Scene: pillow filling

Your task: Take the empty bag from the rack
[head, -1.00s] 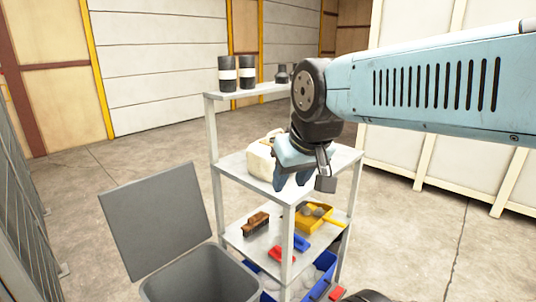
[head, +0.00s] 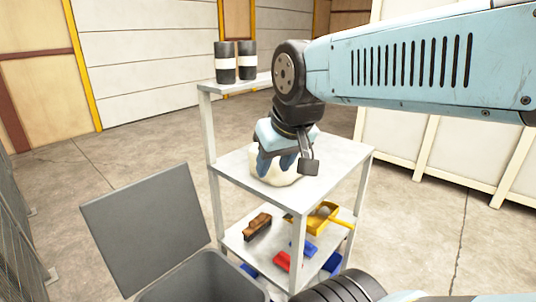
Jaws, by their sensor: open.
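A pale cream bag (head: 283,178) sits on the middle shelf of the grey rack (head: 340,155). My gripper (head: 276,172) is in front of the bag in the head view and covers much of it. Its blue fingers point down and are open. The fingers overlap the bag in the picture, and I cannot tell whether they touch it. The top of the bag is hidden behind the gripper.
Two dark canisters with white bands (head: 236,62) stand on the top shelf. A brush (head: 257,226), a yellow dustpan (head: 322,219) and red and blue items are below. A grey bin with its lid raised (head: 150,225) stands at left front.

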